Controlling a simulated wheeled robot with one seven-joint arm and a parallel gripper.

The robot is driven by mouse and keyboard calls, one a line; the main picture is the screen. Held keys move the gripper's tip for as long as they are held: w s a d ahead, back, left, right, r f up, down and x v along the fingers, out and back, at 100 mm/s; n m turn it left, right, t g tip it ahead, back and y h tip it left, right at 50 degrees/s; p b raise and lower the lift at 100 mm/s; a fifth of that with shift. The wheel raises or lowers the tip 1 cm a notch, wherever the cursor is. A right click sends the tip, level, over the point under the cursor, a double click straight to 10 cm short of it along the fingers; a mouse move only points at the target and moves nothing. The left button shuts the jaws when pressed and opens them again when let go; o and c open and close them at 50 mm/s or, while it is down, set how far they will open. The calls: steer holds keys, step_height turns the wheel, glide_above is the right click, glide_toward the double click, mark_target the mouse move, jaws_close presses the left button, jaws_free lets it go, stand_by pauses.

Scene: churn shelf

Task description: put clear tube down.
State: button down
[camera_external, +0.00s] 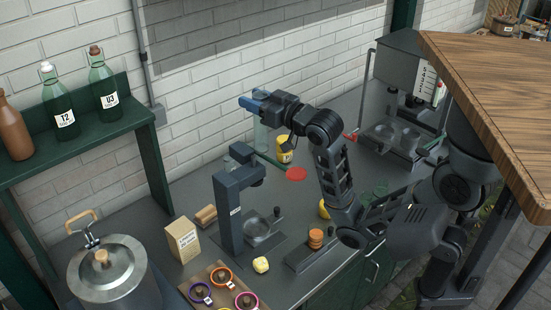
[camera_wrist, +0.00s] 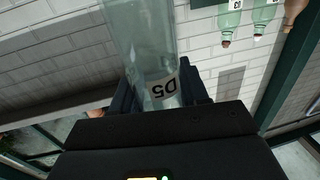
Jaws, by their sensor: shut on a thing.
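My gripper (camera_external: 252,102) is raised above the back of the counter, near the brick wall, and points left. It is shut on a clear tube (camera_wrist: 142,40) with a white label reading D5. In the wrist view the tube stands between the two fingers and its far end runs out of the top of the picture. In the external view the tube (camera_external: 262,136) shows faintly, hanging below the fingers. I cannot tell exactly how high its lower end is above the counter.
A dark press stand (camera_external: 229,215), a yellow jar (camera_external: 285,152) and a red disc (camera_external: 297,174) are below and around my gripper. A green shelf (camera_external: 92,138) holding bottles is at left. A box (camera_external: 183,240) and metal churn (camera_external: 110,272) stand in front. A machine (camera_external: 402,85) is at right.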

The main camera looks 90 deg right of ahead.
steer(key=w+a+f+n+t+y, duration=0.1)
steer(key=w+a+f+n+y, duration=0.15)
steer(key=a, duration=0.55)
steer(key=w+a+f+n+t+y, duration=0.2)
steer(key=w+a+f+y, duration=0.15)
steer(key=a, duration=0.45)
steer(key=a+f+n+y, duration=0.15)
steer(key=a+f, duration=0.35)
steer(key=f, duration=0.5)
steer(key=a+f+n+y, duration=0.1)
steer(key=a+f+y, duration=0.3)
steer(key=f, duration=0.7)
steer(key=w+d+r+m+g+h+p, duration=0.1)
steer(key=w+d+r+m+h, duration=0.3)
steer(key=w+d+r+h, duration=0.8)
steer(key=w+d+f+y+b, duration=0.2)
steer(key=w+f+y+b, duration=0.2)
steer(key=w+f+b, duration=0.1)
steer(key=shift+w+d+f, duration=0.2)
steer(key=shift+w+f, duration=0.25)
steer(key=shift+w, duration=0.15)
steer(key=shift+f+b, duration=0.1)
steer(key=shift+b, duration=0.25)
steer(key=c, duration=0.6)
jaws_free()
steer(key=shift+o, duration=0.2)
